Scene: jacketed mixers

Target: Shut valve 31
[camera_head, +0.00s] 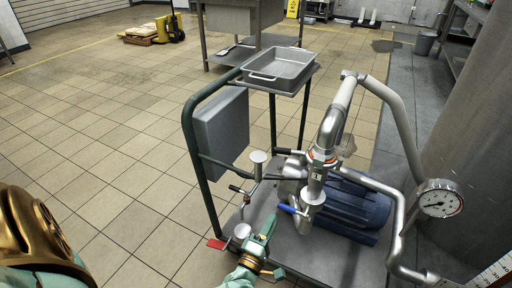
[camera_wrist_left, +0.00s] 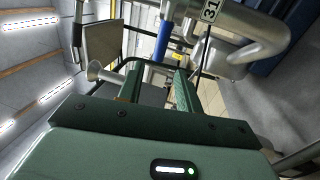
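The number tag 31 (camera_head: 316,177) is on the steel pipework of the pump cart. It also shows in the left wrist view (camera_wrist_left: 210,11). Just below it in the head view, a blue valve handle (camera_head: 288,209) sticks out to the left. In the left wrist view the blue handle (camera_wrist_left: 163,40) stands upright beyond the fingertips. My left gripper (camera_head: 268,224) is below and left of the blue handle, apart from it. In the left wrist view its two green fingers (camera_wrist_left: 158,82) are spread with nothing held between them. My right gripper is in neither view.
A red handle (camera_head: 217,244) sits left of my left gripper. Small metal cups (camera_head: 258,157) on thin pipes stand nearby. The cart has a green frame (camera_head: 188,130), a blue motor (camera_head: 352,208) and a pressure gauge (camera_head: 440,198).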

